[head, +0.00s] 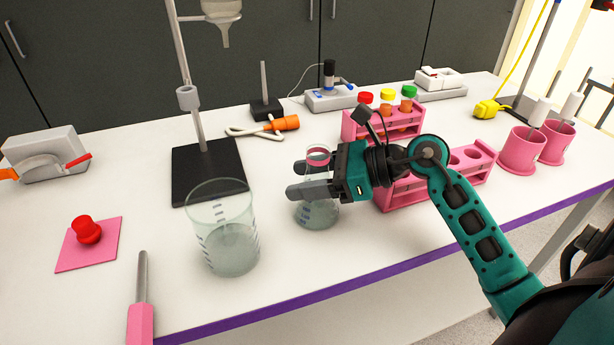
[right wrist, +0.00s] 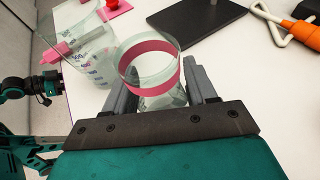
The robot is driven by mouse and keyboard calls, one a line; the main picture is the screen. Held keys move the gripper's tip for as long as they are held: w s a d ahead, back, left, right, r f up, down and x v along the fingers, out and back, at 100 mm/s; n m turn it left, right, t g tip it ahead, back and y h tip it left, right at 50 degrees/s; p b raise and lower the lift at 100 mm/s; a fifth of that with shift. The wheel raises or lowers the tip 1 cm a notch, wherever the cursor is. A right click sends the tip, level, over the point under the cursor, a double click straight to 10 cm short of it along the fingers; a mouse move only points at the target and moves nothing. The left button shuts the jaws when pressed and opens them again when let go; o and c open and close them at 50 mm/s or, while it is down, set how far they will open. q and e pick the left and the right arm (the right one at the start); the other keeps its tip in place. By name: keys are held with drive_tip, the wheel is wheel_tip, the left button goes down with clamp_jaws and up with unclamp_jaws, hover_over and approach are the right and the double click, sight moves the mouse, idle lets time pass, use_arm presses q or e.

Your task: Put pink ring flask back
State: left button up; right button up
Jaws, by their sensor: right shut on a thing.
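The pink ring flask (head: 318,214) is a clear glass conical flask with a pink band at its neck. It is upright, near the front middle of the table, beside the large beaker. My right gripper (head: 307,180) is shut on it, with the grey fingers on either side of the neck. The right wrist view shows the flask (right wrist: 150,68) between the fingers. I cannot tell whether its base touches the table. My left arm shows at the left edge of the right wrist view, with its gripper (right wrist: 48,86) small and its jaws unclear.
A large glass beaker (head: 226,240) stands left of the flask. Behind are a stand with a black base (head: 209,170) and an orange-handled clamp (head: 284,123). Pink racks (head: 484,152) and pink cups (head: 520,152) stand right. A red knob (head: 86,229) sits on a pink pad at left.

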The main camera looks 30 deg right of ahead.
drive_tip(key=shift+f, duration=0.15)
drive_tip(key=o, duration=1.3)
drive_tip(key=shift+r, duration=0.2)
drive_tip(key=v, duration=1.2)
drive_tip(key=shift+b, duration=0.45)
drive_tip(key=shift+a, duration=0.1)
